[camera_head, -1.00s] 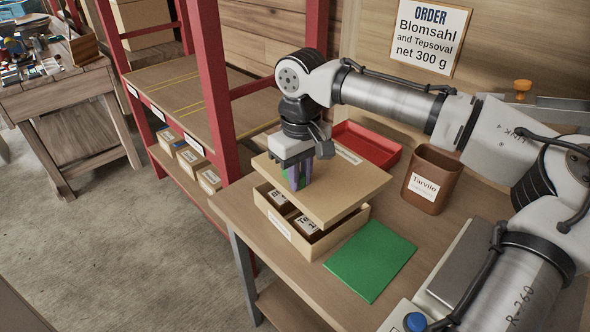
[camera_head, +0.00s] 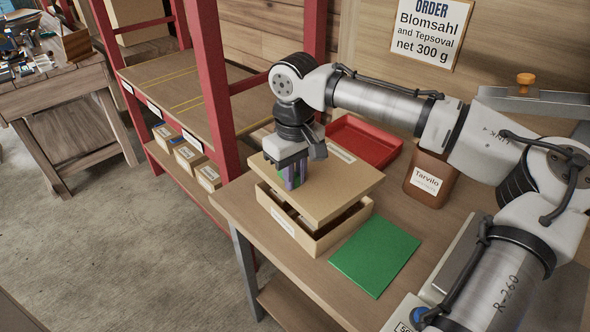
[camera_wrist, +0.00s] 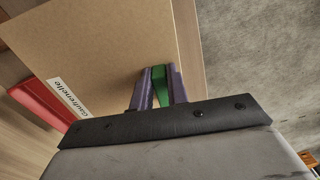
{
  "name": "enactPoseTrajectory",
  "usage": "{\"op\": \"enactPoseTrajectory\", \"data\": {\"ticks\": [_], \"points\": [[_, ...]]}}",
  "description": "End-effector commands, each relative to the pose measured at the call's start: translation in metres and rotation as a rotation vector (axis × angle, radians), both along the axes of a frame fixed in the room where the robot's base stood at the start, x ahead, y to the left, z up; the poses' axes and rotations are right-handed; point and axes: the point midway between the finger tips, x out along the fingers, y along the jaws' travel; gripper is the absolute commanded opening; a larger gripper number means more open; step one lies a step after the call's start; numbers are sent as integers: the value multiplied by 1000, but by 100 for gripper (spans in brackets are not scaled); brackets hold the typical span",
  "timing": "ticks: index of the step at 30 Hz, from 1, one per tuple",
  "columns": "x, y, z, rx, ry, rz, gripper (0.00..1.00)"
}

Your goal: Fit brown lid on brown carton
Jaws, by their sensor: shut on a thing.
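The brown lid (camera_head: 330,188) is a flat tan board with a green grip (camera_wrist: 160,88) standing up from it. My gripper (camera_head: 292,183) is shut on that green grip; its purple fingers clasp it from both sides in the wrist view (camera_wrist: 159,90). The lid hangs over the brown carton (camera_head: 292,236), slightly tilted and shifted, with a gap at the front and right where the carton's inside shows. The carton stands on the bench and has a white label on its front. Its contents are mostly hidden under the lid.
A green sheet (camera_head: 375,256) lies right of the carton. A red tray (camera_head: 365,142) and a brown bin labelled Tarvilo (camera_head: 430,178) stand behind. A red rack post (camera_head: 212,80) rises at the left, near my gripper. The bench's front edge is close to the carton.

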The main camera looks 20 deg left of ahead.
Motion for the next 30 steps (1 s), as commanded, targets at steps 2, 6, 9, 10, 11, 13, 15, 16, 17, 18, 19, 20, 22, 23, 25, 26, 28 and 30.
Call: {"op": "enactPoseTrajectory", "data": {"ticks": [2,6,9,10,11,13,15,16,17,18,19,20,22,23,25,26,28,30], "points": [[0,0,-12,0,1,1,0],[0,0,-26,1,2,1,0],[0,0,-34,1,0,1,0],[0,0,-37,1,0,1,0],[0,0,-39,1,0,1,0],[0,0,-43,1,2,0,0],[0,0,-46,0,1,0,0],[0,0,-46,0,0,0,0],[0,0,-47,1,0,0,0],[0,0,-48,0,-1,0,0],[0,0,-48,0,-1,0,0],[0,0,-48,0,-1,0,0],[0,0,-49,0,-1,0,0],[0,0,-49,0,-1,0,0],[0,0,-49,0,-1,0,0],[0,0,-48,0,-1,0,0],[0,0,-48,0,-1,0,0],[0,0,-48,0,-1,0,0]]}}
